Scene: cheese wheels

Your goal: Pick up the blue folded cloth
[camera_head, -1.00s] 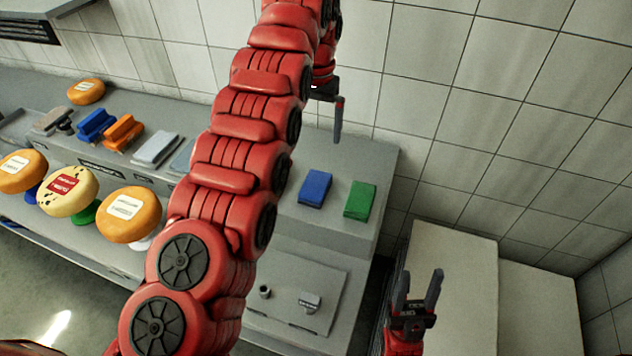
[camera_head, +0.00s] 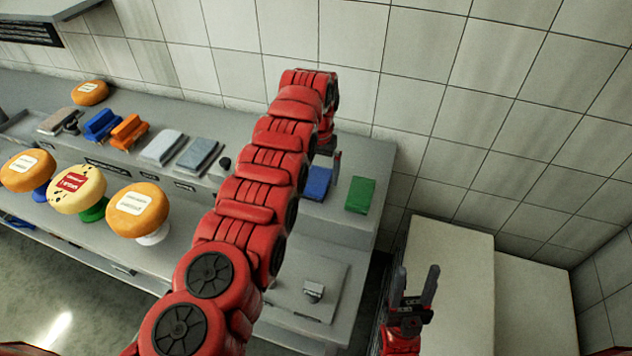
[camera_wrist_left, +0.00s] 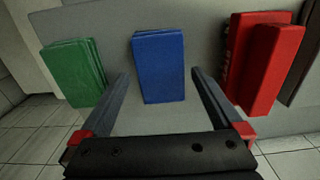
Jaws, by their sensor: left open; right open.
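The blue folded cloth (camera_head: 318,183) lies flat on the grey counter, partly hidden by my left arm in the head view. In the left wrist view the blue cloth (camera_wrist_left: 159,66) shows whole, ahead of and between the two fingers. My left gripper (camera_head: 336,160) is over the counter at the cloth; its open fingers also show in the left wrist view (camera_wrist_left: 158,90), with nothing held between them. My right gripper (camera_head: 416,285) is open and empty, low at the right, away from the counter and in front of pale boxes.
A green folded cloth (camera_head: 360,194) lies just right of the blue one. Red blocks (camera_wrist_left: 264,62) stand on the other side in the wrist view. A tiled wall (camera_head: 420,85) rises behind.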

